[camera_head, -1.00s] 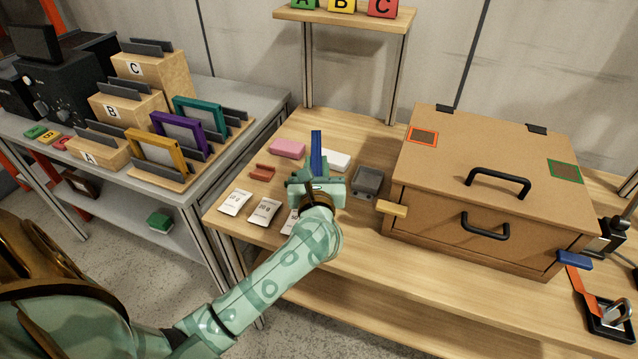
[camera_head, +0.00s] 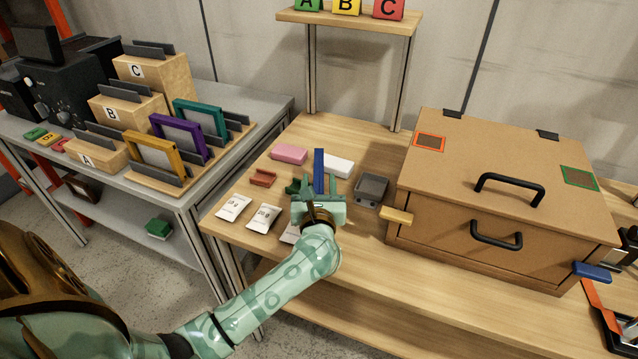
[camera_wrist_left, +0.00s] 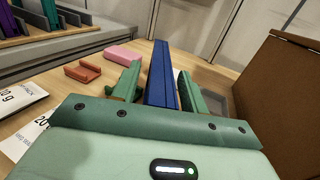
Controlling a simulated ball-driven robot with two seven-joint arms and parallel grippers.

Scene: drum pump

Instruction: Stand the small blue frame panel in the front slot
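My left gripper (camera_head: 319,190) is shut on the small blue frame panel (camera_head: 319,168), seen edge-on as a narrow upright blue strip above the wood table. In the left wrist view the blue panel (camera_wrist_left: 161,75) stands between the two green fingers (camera_wrist_left: 160,88); its lower end is hidden behind the gripper body. On the grey table at left, a wooden base (camera_head: 160,185) with dark rails holds a yellow frame (camera_head: 155,155) in front, then a purple frame (camera_head: 180,133) and a teal frame (camera_head: 203,116). My right gripper is not in view.
Wooden blocks A (camera_head: 98,155), B (camera_head: 128,108) and C (camera_head: 158,75) carry dark rails. A pink block (camera_head: 289,154), a red piece (camera_head: 263,177), a white block (camera_head: 339,166), a grey box (camera_head: 371,188) and packets (camera_head: 233,207) surround the gripper. A large wooden box (camera_head: 490,200) stands right.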

